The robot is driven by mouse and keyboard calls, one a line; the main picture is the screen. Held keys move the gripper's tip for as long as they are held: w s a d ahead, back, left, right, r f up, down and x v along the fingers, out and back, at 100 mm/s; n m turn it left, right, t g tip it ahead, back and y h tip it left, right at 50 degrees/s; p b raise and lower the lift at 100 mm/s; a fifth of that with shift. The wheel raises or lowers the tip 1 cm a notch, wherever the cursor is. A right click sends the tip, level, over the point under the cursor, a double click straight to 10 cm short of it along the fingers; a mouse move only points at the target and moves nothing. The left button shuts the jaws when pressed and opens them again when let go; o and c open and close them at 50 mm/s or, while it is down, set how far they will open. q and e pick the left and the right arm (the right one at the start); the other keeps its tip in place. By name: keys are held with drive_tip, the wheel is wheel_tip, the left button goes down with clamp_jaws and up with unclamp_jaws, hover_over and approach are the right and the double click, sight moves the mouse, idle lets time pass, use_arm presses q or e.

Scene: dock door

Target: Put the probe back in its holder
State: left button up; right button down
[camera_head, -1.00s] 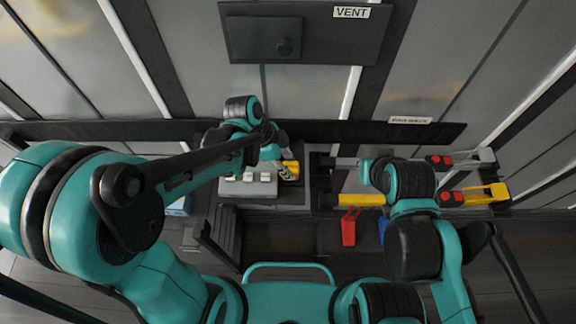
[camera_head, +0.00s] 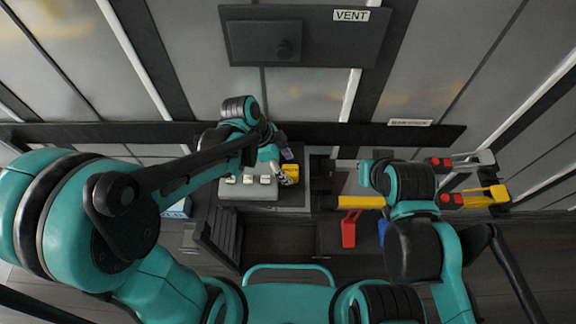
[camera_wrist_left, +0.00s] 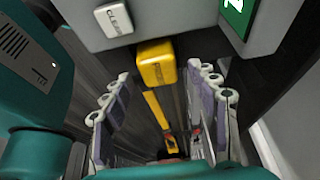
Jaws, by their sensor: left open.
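A yellow block (camera_wrist_left: 157,66) sits beside the grey button box in the left wrist view, just past my fingertips; it also shows in the head view (camera_head: 291,169). I cannot tell whether it is the probe or its holder. My left gripper (camera_wrist_left: 165,88) is open, its two fingers apart with nothing held between them. In the head view the left gripper (camera_head: 285,165) is at the right end of the button box, around or just above the yellow block. My right arm (camera_head: 402,182) reaches in on the right; its fingers are hidden.
The grey button box (camera_head: 247,188) has several white buttons and stands left of the yellow block. Yellow bars (camera_head: 362,202) and a red handle (camera_head: 348,229) lie near my right arm. A dark panel marked VENT (camera_head: 305,35) is on the wall behind.

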use_arm(q)
drive_tip(key=p+v, duration=0.2)
drive_tip(key=v, duration=0.9)
drive_tip(key=s+a+r+n+t+y, duration=0.1)
drive_tip(key=s+a+n+t+y, duration=0.1)
drive_tip(key=a+n, duration=0.4)
drive_tip(key=s+a+r+n+t+y, duration=0.1)
drive_tip(key=a+n+t, duration=0.4)
drive_tip(key=n, duration=0.7)
drive_tip(key=shift+s+a+r+y, duration=0.25)
drive_tip(key=shift+s+a+y, duration=0.55)
drive_tip(key=shift+s, duration=0.45)
